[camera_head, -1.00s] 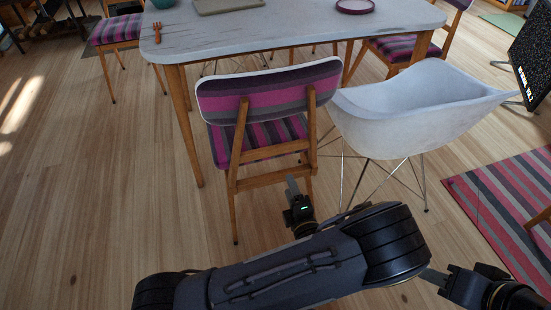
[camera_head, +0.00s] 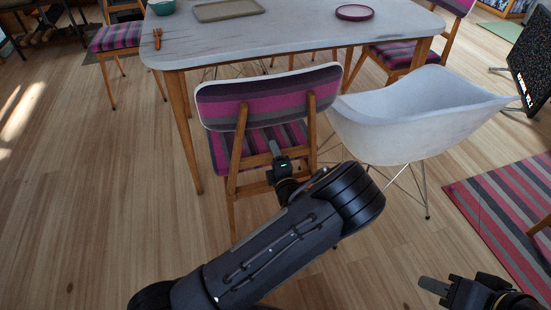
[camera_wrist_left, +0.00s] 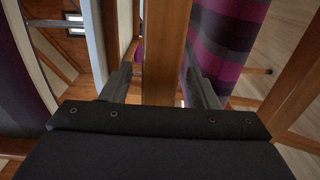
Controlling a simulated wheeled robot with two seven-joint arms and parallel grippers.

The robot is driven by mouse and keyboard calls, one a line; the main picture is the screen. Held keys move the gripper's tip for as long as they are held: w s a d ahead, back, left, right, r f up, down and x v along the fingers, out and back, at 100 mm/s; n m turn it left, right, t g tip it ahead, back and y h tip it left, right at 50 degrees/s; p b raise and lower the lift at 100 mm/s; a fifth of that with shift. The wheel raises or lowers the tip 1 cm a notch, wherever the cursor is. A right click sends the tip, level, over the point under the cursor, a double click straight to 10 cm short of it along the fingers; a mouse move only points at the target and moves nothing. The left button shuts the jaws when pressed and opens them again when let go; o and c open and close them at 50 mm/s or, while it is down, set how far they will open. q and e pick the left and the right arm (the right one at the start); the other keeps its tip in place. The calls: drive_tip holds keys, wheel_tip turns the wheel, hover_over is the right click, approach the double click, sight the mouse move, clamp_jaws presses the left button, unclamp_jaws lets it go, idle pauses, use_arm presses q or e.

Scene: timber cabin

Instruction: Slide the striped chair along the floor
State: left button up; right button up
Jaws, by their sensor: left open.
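The striped chair (camera_head: 262,98), with a purple and grey backrest and seat on wooden legs, stands upright at the table with its back toward me. My left gripper (camera_head: 274,146) is at the chair's back, below the backrest and between its wooden posts in the head view. In the left wrist view the gripper (camera_wrist_left: 163,88) is open, with a wooden bar of the chair (camera_wrist_left: 165,50) between its fingers. Which bar this is, and whether it touches a finger, I cannot tell. My right gripper (camera_head: 436,287) is low at the right, away from the chair; its jaw opening is unclear.
The white table (camera_head: 290,33) stands beyond the chair and carries a tray (camera_head: 228,10), a plate (camera_head: 355,12) and a bowl. A white shell chair (camera_head: 425,115) stands close on the right. A striped rug (camera_head: 500,210) lies further right. The floor at left is clear.

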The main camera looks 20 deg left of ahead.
use_arm(q)
clamp_jaws()
idle(0.3)
drive_tip(key=shift+s+f, duration=0.1)
drive_tip(key=shift+f, duration=0.05)
idle(1.0)
